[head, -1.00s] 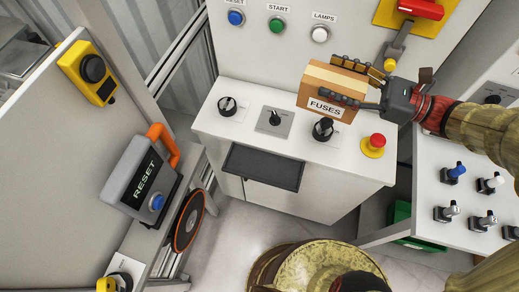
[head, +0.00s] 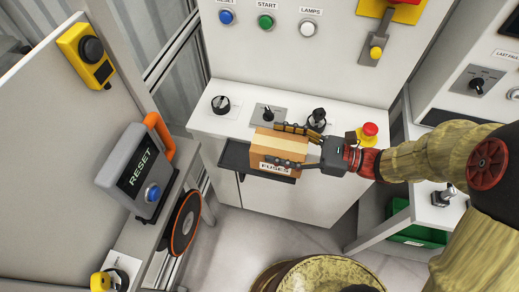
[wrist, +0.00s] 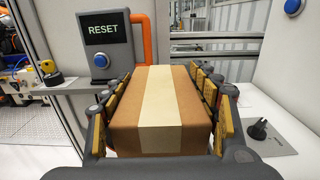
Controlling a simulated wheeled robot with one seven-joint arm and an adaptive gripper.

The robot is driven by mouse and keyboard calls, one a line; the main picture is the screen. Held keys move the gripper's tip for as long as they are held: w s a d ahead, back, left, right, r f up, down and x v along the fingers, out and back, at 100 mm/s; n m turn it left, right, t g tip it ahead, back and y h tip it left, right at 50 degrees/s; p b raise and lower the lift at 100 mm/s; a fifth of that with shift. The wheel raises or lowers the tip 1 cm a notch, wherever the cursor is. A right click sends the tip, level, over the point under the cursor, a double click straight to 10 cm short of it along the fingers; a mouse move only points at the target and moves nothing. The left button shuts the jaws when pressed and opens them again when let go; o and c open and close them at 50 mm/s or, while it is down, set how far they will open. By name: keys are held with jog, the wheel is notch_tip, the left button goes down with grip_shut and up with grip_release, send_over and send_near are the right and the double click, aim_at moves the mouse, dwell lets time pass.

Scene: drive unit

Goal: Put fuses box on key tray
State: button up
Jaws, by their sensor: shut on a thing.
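The fuses box (head: 279,146) is a brown cardboard box with a pale tape strip and a FUSES label. My gripper (head: 292,145) is shut on it, with fingers on both sides. In the wrist view the box (wrist: 160,105) fills the middle between the fingers. The key tray (head: 236,157) is a dark shallow tray on the front of the white console. In the head view the box overlaps the tray's right part. I cannot tell whether the box touches the tray. The box hides part of the tray.
The white console top (head: 240,122) carries a black knob (head: 220,104), more knobs and a red stop button (head: 369,131) near my wrist. A grey RESET box (head: 140,170) with an orange handle stands at left. A green bin (head: 418,234) is low at right.

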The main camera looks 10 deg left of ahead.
jog(key=w+a+f+b, duration=0.1)
jog(key=w+a+f, duration=0.1)
jog(key=f, duration=0.1)
jog(key=w+a+f+b, duration=0.2)
jog(key=f, duration=0.2)
jog(key=w+a+f+b, duration=0.1)
jog(key=w+a+f, duration=0.1)
jog(key=f, duration=0.1)
jog(key=shift+f, duration=0.25)
jog(key=shift+s, duration=0.1)
jog(key=o, duration=1.4)
jog(key=shift+f, duration=0.1)
jog(key=shift+r, duration=0.2)
jog(key=d+p, duration=0.1)
jog(key=d, duration=0.3)
jog(key=d+p, duration=0.1)
jog(key=d, duration=0.3)
jog(key=s+d, duration=0.1)
jog(key=d, duration=0.3)
jog(key=shift+p, duration=0.4)
